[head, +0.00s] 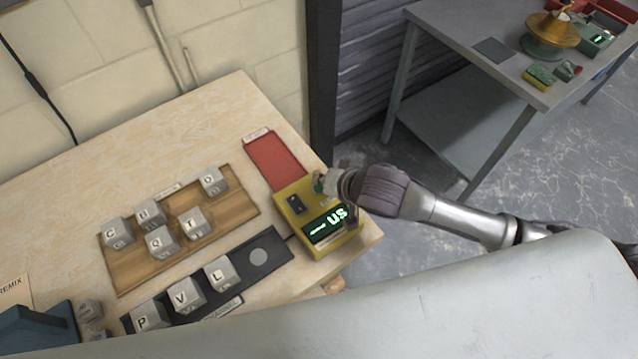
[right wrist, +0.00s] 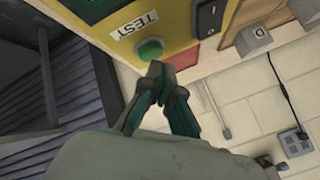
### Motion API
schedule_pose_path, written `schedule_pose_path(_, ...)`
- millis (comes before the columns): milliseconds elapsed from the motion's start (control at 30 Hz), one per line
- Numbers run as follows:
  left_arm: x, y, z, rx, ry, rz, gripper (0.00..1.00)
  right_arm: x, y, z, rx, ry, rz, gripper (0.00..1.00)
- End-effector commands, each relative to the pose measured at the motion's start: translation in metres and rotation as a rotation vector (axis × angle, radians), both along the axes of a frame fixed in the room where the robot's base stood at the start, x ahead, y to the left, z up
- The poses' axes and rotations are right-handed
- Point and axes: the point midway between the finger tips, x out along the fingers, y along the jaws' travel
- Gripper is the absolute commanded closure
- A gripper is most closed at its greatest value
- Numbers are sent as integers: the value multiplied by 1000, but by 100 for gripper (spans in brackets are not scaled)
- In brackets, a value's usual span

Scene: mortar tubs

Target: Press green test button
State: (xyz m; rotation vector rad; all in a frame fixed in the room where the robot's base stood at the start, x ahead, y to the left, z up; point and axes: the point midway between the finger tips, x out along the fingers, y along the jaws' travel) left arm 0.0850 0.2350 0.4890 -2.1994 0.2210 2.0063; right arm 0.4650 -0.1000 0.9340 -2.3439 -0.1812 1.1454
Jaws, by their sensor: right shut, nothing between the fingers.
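A yellow test box (head: 345,246) stands at the right end of the wooden table, with a lit green display (head: 326,225) and a black switch (head: 296,204). The green test button (head: 318,186) is on the box's top right, partly hidden by my right gripper (head: 328,182). My left gripper is not in view.
A wooden tray (head: 130,276) holds several letter cubes, and a black rack (head: 272,262) holds P, V and L cubes. A red mat (head: 274,160) lies behind the box. A grey table (head: 440,22) with other items stands at the back right.

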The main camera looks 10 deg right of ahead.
Motion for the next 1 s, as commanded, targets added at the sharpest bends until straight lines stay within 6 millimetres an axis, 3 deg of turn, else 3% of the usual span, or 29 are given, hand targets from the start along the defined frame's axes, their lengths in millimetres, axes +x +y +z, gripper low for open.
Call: schedule_pose_path(1000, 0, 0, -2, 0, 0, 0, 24, 0, 0, -10, 0, 0, 0, 100)
